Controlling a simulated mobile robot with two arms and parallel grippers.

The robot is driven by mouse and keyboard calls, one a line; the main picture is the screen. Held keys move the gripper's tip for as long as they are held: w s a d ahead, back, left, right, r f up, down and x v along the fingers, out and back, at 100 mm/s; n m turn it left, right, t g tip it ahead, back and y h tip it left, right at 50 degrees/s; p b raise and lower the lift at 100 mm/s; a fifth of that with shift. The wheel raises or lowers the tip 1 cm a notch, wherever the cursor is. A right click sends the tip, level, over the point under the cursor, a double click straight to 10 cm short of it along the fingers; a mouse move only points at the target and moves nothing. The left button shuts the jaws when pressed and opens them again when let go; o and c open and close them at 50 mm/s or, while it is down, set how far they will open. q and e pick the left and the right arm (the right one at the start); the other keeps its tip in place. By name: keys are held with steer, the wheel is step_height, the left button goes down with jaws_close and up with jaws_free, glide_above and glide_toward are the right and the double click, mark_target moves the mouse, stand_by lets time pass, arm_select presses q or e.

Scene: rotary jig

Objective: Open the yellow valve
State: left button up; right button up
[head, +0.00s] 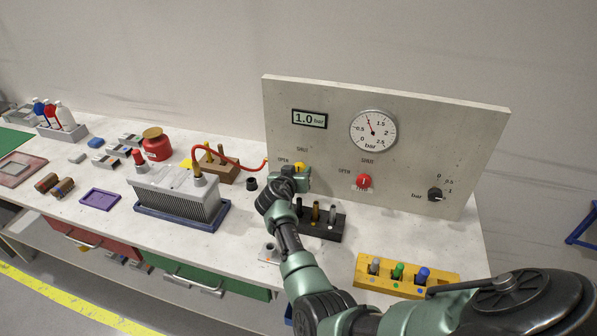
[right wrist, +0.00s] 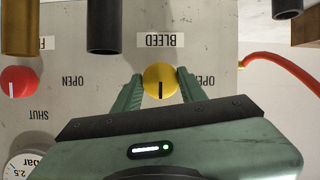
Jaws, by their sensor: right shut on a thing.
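The yellow valve (head: 299,167) is a round knob low on the left of the upright panel. In the right wrist view, which is upside down, the yellow valve (right wrist: 160,80) carries a black mark on the side away from the BLEED label. That is toward the SHUT label seen above the knob in the head view. My right gripper (head: 297,174) is at the knob. In the right wrist view its green fingers (right wrist: 158,88) stand on both sides of the knob, shut on it. OPEN is partly hidden by a finger. My left gripper is not in view.
A red valve (head: 364,181), a dial gauge (head: 373,131), a display (head: 310,119) reading 1.0 bar and a black selector (head: 435,195) are on the panel. A red hose (head: 233,162) runs just left of the yellow valve. A dark peg block (head: 331,227) stands below.

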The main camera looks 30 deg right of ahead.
arm_select(q)
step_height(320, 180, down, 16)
steer(key=b, duration=1.6)
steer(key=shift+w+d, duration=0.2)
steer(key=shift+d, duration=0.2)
arm_select(e)
steer(key=n+g+h, duration=0.1)
steer(key=n+h, duration=0.1)
steer(key=n, duration=0.2)
steer(key=n+g+h, duration=0.1)
steer(key=n+h, duration=0.1)
steer(key=n, duration=0.3)
steer(key=n+g+h, duration=0.1)
steer(key=n+h, duration=0.2)
steer(key=n, duration=0.1)
steer(key=shift+w+a+f, duration=0.15)
steer(key=shift+w+f, duration=0.05)
steer(key=shift+w, duration=0.1)
steer(key=shift+n, duration=0.4)
steer(key=o, duration=1.1)
steer(key=shift+o, duration=1.3)
